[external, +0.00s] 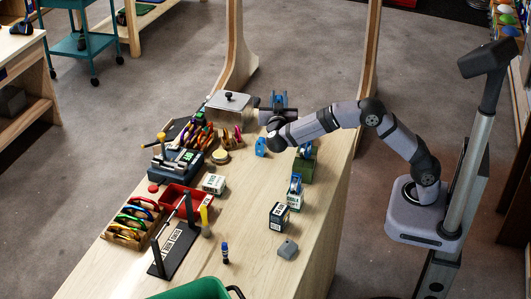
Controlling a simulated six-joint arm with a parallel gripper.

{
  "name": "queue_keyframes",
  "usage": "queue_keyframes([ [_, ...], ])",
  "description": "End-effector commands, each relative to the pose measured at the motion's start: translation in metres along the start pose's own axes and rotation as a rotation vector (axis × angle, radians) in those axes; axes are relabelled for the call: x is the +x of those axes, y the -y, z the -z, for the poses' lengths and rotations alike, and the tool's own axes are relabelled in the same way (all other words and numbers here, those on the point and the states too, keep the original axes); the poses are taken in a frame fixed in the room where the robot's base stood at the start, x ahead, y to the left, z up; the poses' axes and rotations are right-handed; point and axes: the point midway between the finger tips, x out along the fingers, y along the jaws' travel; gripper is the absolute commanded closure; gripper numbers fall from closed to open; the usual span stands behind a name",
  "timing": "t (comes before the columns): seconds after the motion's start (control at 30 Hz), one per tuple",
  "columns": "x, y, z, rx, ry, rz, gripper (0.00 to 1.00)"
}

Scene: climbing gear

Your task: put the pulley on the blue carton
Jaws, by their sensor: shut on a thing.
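My gripper (277,107) is at the far end of the table, beyond my dark wrist. It is shut on what looks like a blue pulley (279,98); the jaws are small and partly hidden, so the grip is hard to make out. A dark blue carton (279,216) with a white label stands upright on the right part of the table, well nearer the camera than my gripper. Its top looks bare. Similar blue things sit on a green carton (303,169) and a white-and-green carton (294,201).
A small blue thing (261,146) lies near my wrist. A grey block (288,249) is beside the blue carton. To the left are a white box (213,184), a red tray (172,198), a carabiner rack (132,222) and a black stand (174,249).

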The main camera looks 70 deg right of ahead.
Motion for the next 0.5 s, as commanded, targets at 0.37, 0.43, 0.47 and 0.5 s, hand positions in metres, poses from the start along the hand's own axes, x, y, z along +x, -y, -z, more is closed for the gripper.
queue_keyframes([
  [0.37, 0.088, -0.08, 0.01, -0.003, 0.009, -0.264, 1.0],
  [0.43, 0.094, -0.086, 0.011, -0.003, 0.01, -0.284, 1.0],
  [0.47, 0.095, -0.088, 0.011, -0.003, 0.011, -0.29, 1.0],
  [0.5, 0.097, -0.09, 0.011, -0.003, 0.011, -0.296, 1.0],
])
